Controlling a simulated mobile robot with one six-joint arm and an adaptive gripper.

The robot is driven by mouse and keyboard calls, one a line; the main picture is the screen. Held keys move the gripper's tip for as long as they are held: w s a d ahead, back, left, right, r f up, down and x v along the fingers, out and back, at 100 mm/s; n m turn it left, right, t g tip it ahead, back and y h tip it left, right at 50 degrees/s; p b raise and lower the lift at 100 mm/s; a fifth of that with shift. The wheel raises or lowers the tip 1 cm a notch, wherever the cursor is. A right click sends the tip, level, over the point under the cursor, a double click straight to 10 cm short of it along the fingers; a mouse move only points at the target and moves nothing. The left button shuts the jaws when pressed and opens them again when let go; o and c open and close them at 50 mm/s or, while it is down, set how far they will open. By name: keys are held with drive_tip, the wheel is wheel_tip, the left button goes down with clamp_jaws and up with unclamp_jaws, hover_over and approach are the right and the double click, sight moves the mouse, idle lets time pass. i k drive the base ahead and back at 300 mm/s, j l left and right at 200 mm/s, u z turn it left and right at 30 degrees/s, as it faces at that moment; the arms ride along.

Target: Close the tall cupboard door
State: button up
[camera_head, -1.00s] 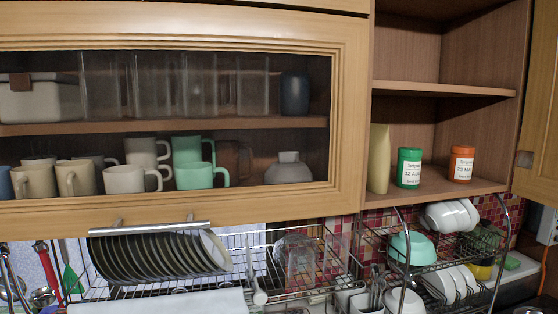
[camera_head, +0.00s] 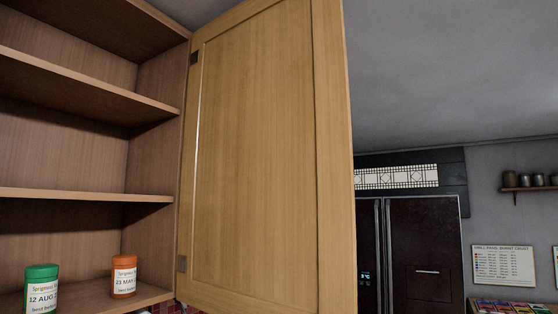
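The tall cupboard door (camera_head: 255,150) stands open, hinged along its left edge on the right side of the open cupboard (camera_head: 155,155). Its inner wooden face is turned toward me. No handle is visible on this face; the outer side is hidden. My gripper is not in view.
On the cupboard's lowest visible shelf (camera_head: 150,294) stand a green-lidded jar (camera_head: 41,290) and an orange jar (camera_head: 124,276). The other shelves are bare. Behind the door to the right are a dark fridge (camera_head: 425,250), a wall chart (camera_head: 503,266) and a small shelf with jars (camera_head: 530,188).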

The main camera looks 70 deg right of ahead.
sight(267, 215)
drive_tip(key=k+l, duration=0.15)
drive_tip(key=l, duration=0.3)
drive_tip(key=k+l+u, duration=0.15)
drive_tip(key=l, duration=0.3)
drive_tip(key=k+l, duration=0.25)
drive_tip(key=l, duration=0.2)
drive_tip(key=k+l+u, duration=0.1)
drive_tip(key=l, duration=0.35)
drive_tip(key=k+l, duration=0.3)
drive_tip(key=l, duration=0.15)
drive_tip(key=k+l+u, duration=0.15)
drive_tip(key=l, duration=0.25)
